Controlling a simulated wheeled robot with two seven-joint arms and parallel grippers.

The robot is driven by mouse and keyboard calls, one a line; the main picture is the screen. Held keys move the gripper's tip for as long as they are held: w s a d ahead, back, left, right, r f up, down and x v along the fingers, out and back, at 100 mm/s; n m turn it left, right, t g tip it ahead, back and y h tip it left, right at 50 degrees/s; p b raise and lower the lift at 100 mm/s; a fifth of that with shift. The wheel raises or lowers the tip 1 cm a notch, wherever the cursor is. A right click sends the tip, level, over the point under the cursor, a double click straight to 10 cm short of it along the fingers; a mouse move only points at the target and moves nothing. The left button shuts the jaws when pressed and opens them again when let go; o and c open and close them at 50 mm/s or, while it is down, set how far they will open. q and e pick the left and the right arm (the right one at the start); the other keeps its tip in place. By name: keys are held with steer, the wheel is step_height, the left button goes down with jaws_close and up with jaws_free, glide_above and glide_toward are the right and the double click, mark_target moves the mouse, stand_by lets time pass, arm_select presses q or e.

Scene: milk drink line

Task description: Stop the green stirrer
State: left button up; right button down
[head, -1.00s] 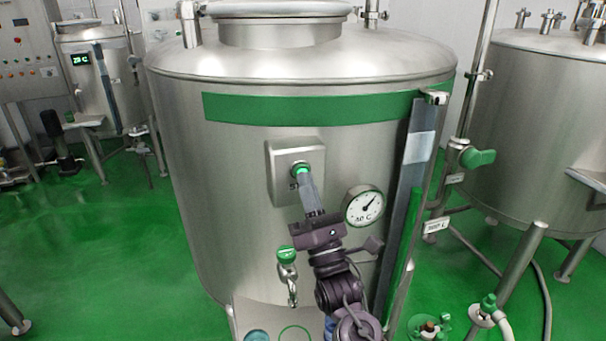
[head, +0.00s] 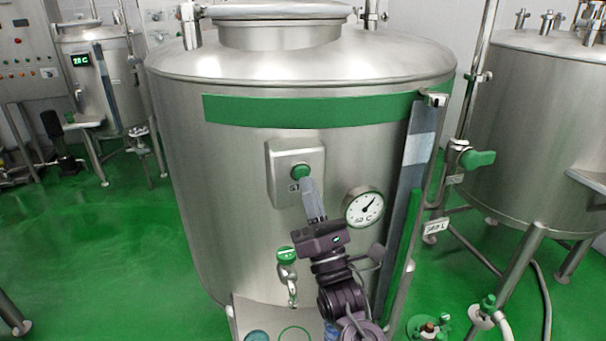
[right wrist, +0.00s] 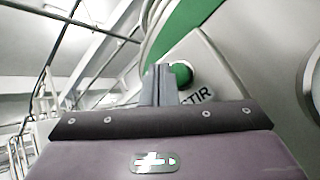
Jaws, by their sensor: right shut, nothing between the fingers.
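The green stirrer button (head: 301,171) sits on a square steel box (head: 284,160) on the front of the large tank with the green band. The button looks plain dark green, with no bright glow. In the right wrist view the button (right wrist: 183,72) shows just behind and right of the fingertips, with part of the word STIR beside it. My right gripper (head: 307,182) is shut and empty, its tips just below the button and covering part of the label. In the wrist view the shut fingers (right wrist: 160,72) seem slightly apart from the button. My left gripper is out of view.
A round dial gauge (head: 364,208) is right of my gripper, and a green-topped tap (head: 287,268) is below left. A vertical level gauge (head: 416,150) runs down the tank's right side. Another tank (head: 545,130) stands at the right. Open green floor lies left.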

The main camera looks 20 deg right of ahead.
steer(key=s+p, duration=0.1)
steer(key=s, duration=0.5)
stand_by(0.5)
steer(key=shift+d, duration=0.1)
